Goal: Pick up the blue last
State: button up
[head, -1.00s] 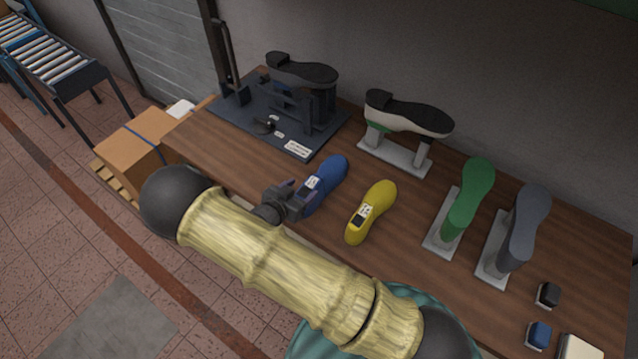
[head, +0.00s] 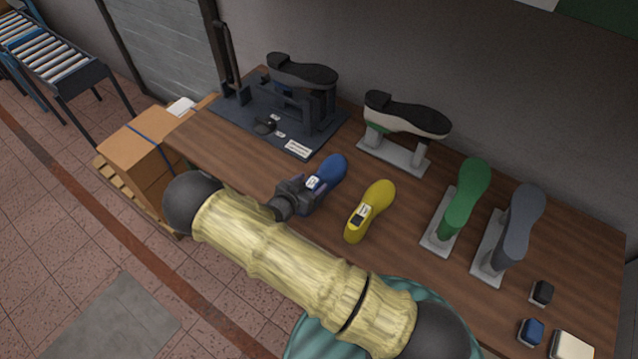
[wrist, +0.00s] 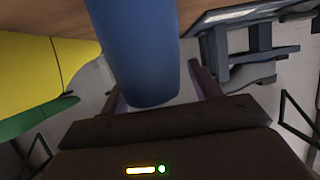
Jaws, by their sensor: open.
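The blue last (head: 333,170) lies on the wooden workbench with a white label on its top, left of the yellow last. My gripper (head: 314,190) is at the near end of the blue last, which it partly hides. In the wrist view the blue last (wrist: 144,50) reaches down between the two open fingers (wrist: 158,88). A gap shows on the right side between last and finger; contact on the left cannot be told.
A yellow last (head: 371,208) lies close to the right. Green (head: 467,195) and grey (head: 521,225) lasts stand on supports farther right. A dark fixture (head: 298,95) is behind on a dark mat (head: 232,107). A black-soled shoe (head: 407,114) stands on a holder.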

grip_shut()
jog(key=shift+w+r, duration=0.1)
jog(key=shift+r, duration=0.1)
dwell(0.4)
notch_tip(320, 180, up, 10)
jog(key=b, duration=0.2)
jog(key=shift+f+b, duration=0.15)
jog(key=shift+b, duration=0.2)
dwell(0.5)
